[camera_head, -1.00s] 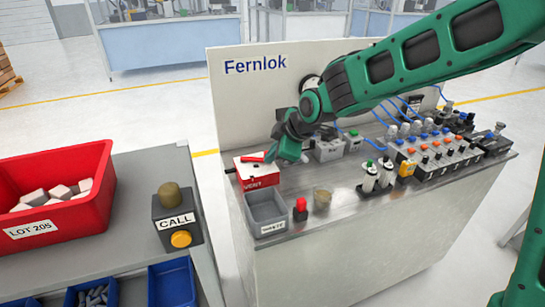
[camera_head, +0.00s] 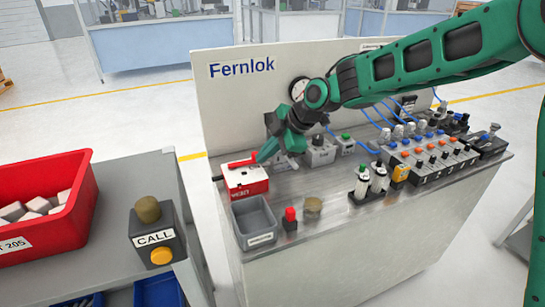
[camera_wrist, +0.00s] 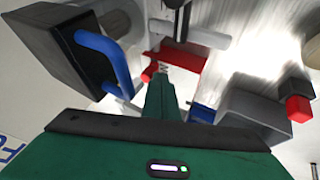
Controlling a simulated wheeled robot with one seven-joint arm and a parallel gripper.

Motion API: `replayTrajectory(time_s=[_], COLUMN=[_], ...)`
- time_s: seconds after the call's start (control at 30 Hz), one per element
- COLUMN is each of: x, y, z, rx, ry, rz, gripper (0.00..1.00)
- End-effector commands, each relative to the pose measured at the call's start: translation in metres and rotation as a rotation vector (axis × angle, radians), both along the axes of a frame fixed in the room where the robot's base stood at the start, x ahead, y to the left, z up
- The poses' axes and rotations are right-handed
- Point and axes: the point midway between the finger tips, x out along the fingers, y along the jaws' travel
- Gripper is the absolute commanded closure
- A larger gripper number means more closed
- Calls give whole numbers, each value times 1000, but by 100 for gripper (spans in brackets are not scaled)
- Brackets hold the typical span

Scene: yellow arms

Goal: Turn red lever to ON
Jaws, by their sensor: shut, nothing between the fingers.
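The red lever (camera_head: 238,164) lies across the top of this box. My gripper (camera_head: 261,157) is shut and empty, with its tip at the right end of the lever; I cannot tell whether they touch. In the wrist view, the closed fingers (camera_wrist: 160,76) point at a red part (camera_wrist: 182,59) of the lever or its box. No ON marking is legible, and the fingers hide part of the lever.
Grey boxes (camera_head: 320,152) stand right of my gripper. A Fernlok panel (camera_head: 235,105) with a gauge rises behind. A blue handle (camera_wrist: 101,55) shows in the wrist view.

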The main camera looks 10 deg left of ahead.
Motion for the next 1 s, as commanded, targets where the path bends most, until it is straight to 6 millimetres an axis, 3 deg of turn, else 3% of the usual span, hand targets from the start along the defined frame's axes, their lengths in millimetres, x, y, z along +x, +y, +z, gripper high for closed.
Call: replayTrajectory(time_s=[0.77, 1.0], x=[10, 2], y=[4, -4], z=[0, 1], rx=[1, -1], ry=[-2, -2], rz=[-5, -2], gripper=[100, 100])
